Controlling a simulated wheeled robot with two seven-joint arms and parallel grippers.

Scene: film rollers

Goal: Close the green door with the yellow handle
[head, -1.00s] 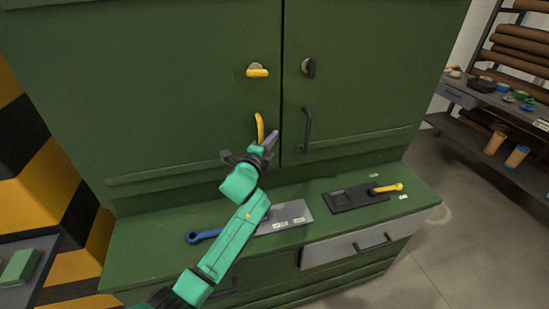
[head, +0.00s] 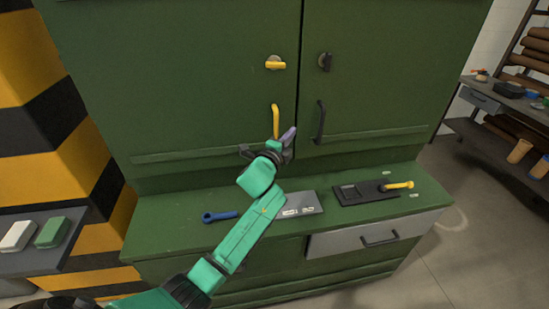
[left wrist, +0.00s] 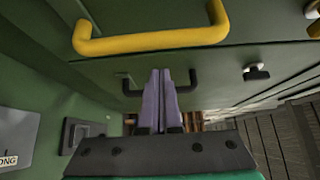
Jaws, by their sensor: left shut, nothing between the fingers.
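The green door (head: 190,80) with the yellow handle (head: 276,120) is the left door of a green cabinet. It stands almost in line with the right door (head: 375,80); a dark seam runs between them, and I cannot tell whether it is fully flush. My left gripper (head: 286,138) is shut and empty, just below and right of the yellow handle, near the seam. In the left wrist view the purple fingers (left wrist: 160,98) are together, below the yellow handle (left wrist: 150,41) and apart from it. Contact with the door cannot be told. My right gripper is not in view.
The cabinet ledge (head: 160,230) holds a blue-handled tool (head: 220,215) and a dark plate with a yellow-handled tool (head: 398,185). The right door has a black handle (head: 320,122). A grey table (head: 30,262) stands left, a shelf (head: 490,130) right.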

